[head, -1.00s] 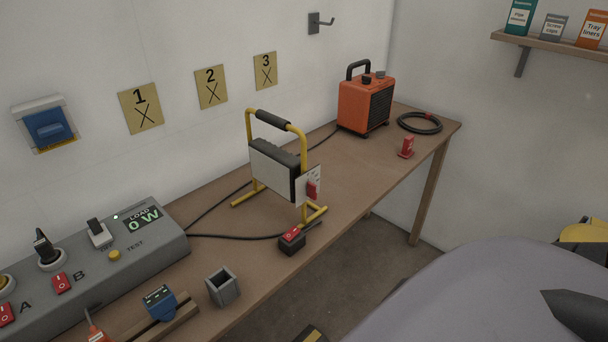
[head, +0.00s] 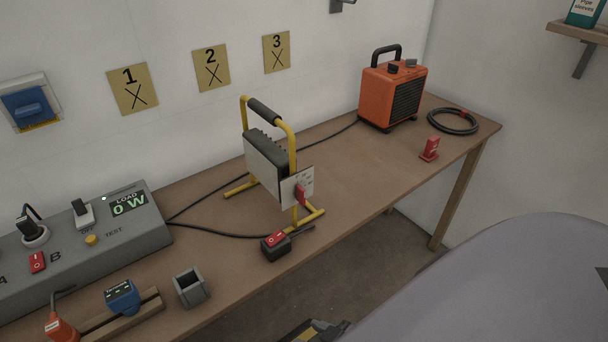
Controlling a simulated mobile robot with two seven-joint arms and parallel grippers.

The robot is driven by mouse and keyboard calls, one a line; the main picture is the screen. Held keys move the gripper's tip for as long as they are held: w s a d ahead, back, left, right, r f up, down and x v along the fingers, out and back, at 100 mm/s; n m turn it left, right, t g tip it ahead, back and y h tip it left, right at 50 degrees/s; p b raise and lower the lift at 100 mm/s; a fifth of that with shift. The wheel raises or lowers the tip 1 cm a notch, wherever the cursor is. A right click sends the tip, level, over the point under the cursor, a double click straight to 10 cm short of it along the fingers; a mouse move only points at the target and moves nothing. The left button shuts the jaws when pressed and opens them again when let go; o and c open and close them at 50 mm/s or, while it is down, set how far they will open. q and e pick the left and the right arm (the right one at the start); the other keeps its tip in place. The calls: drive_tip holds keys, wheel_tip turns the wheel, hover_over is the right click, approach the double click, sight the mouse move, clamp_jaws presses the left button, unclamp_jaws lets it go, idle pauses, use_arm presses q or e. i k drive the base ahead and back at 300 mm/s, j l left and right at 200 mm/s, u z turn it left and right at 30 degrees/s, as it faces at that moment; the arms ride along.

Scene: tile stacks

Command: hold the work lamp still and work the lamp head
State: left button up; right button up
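The work lamp stands upright on the bench, on a yellow tube frame (head: 288,130) with a black handle grip (head: 264,111) on top. Its lamp head (head: 265,172) has a pale front face turned to the lower left and dark fins behind. A white marked plate (head: 305,179) with a red lever or knob (head: 300,195) sits at the head's right side; the markings are too small to read. A black box with a red rocker switch (head: 275,241) lies by the frame's near foot.
A grey load panel (head: 150,232) reads 0 W at left. Nearby are a grey square cup (head: 191,287) and a blue connector (head: 122,296). An orange heater (head: 380,92), cable coil (head: 470,122) and red block (head: 430,149) stand right. An unclear dark, yellow-striped piece (head: 312,331) shows at the bottom edge.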

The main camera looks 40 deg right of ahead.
sight(266, 161)
drive_tip(key=l, duration=1.55)
